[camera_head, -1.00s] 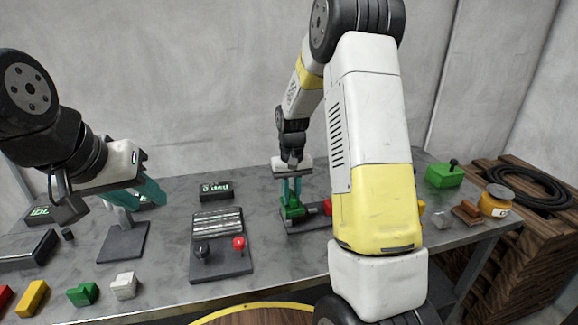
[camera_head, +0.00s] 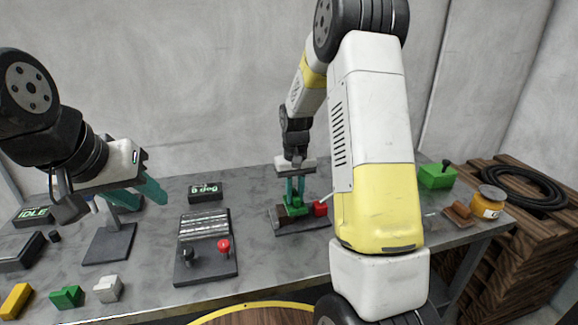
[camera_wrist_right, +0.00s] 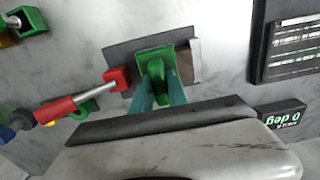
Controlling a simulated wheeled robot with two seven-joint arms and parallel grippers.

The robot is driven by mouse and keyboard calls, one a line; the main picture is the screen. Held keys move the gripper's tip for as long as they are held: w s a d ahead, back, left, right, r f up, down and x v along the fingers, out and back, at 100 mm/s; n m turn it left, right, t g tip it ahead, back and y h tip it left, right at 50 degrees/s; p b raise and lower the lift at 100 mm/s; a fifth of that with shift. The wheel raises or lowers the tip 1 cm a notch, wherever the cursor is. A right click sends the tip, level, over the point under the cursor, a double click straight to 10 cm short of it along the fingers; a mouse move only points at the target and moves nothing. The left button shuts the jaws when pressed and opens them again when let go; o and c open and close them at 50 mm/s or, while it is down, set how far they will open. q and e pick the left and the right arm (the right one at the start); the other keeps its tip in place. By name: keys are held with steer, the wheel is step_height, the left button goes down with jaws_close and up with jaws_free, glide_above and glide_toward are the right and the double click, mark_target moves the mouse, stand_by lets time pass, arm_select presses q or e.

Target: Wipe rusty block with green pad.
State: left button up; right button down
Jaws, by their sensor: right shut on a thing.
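My right gripper (camera_head: 296,190) points down and is shut on the green pad (camera_head: 295,208). In the right wrist view its teal fingers (camera_wrist_right: 159,92) hold the green pad (camera_wrist_right: 153,60). The rusty block (camera_head: 281,214) shows brown just left of the pad on a dark plate. In the right wrist view the rusty block (camera_wrist_right: 187,65) is brown with a paler grey side, partly hidden by the pad. I cannot tell whether the pad presses on it. My left gripper (camera_head: 138,194) is open and empty above the table's left side.
A red clamp block (camera_head: 320,209) sits right of the pad; in the right wrist view it has a rod and red handle (camera_wrist_right: 55,110). A lever panel (camera_head: 207,258) stands left of the plate. A green box (camera_head: 437,176) and yellow jar (camera_head: 488,202) stand at right.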

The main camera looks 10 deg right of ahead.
step_height(320, 180, up, 2)
steer(key=shift+w+a+r, duration=0.1)
steer(key=shift+a+r, duration=0.1)
steer(key=shift+r, duration=2.9)
